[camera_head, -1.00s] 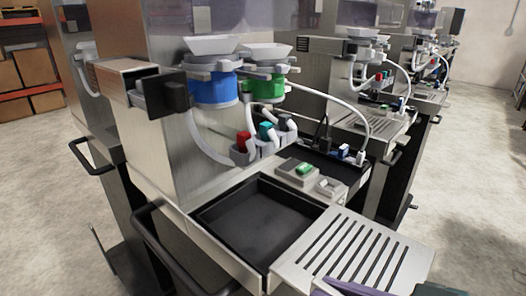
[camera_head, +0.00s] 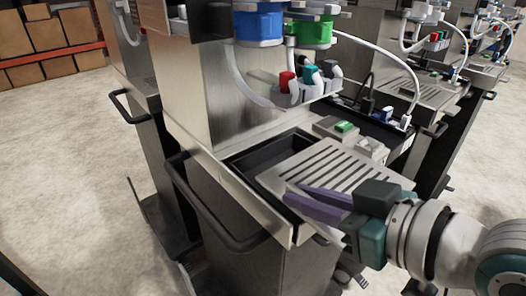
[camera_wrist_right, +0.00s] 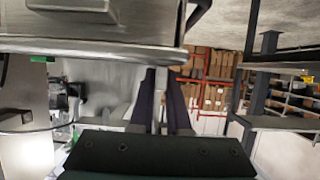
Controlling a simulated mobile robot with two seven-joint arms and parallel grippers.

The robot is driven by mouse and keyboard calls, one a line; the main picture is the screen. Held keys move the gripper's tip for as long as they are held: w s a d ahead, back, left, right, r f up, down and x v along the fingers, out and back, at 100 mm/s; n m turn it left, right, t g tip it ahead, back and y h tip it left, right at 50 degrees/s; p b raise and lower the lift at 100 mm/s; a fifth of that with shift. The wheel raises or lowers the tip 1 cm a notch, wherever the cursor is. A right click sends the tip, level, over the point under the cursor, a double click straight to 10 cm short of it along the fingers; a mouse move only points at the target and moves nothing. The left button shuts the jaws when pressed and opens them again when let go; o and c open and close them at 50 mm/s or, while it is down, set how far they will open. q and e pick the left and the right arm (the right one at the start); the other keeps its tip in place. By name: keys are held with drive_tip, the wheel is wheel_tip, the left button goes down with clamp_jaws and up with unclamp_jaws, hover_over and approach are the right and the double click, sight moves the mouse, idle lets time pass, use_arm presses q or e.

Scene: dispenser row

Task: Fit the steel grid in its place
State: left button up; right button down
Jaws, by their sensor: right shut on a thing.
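The steel grid (camera_head: 330,163) is a slotted metal plate in the head view. It lies over the right and front part of the black recess (camera_head: 262,158) in the machine's shelf, and the back left of the recess shows uncovered. I cannot tell whether the grid touches the recess rim. My right gripper (camera_head: 312,199) comes in from the right, with purple fingers shut on the grid's near side. The same fingers show dark in the right wrist view (camera_wrist_right: 161,105), where the hold itself is unclear. My left gripper is not in view.
Behind the grid stand a small unit with a green button (camera_head: 345,127) and a row of hoses with coloured ends (camera_head: 305,82). A black handle rail (camera_head: 215,220) curves at the machine's left front. More machines stand to the right.

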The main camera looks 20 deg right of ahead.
sight(265, 178)
drive_tip(key=shift+w+a+b, duration=0.45)
drive_tip(key=shift+w+b, duration=0.15)
drive_tip(key=shift+w, duration=0.65)
drive_tip(key=shift+w+a+b, duration=0.45)
drive_tip(key=shift+w+b, duration=0.1)
drive_tip(key=shift+w, duration=0.65)
drive_tip(key=shift+w+a+b, duration=0.45)
drive_tip(key=shift+w+b, duration=0.15)
drive_tip(key=shift+w, duration=0.65)
drive_tip(key=shift+w+a, duration=0.1)
drive_tip(key=shift+w, duration=0.2)
drive_tip(key=shift+f+b, duration=0.45)
drive_tip(key=shift+f, duration=0.3)
drive_tip(key=c, duration=0.8)
unclamp_jaws()
drive_tip(key=shift+f, duration=0.1)
drive_tip(key=shift+s, duration=0.1)
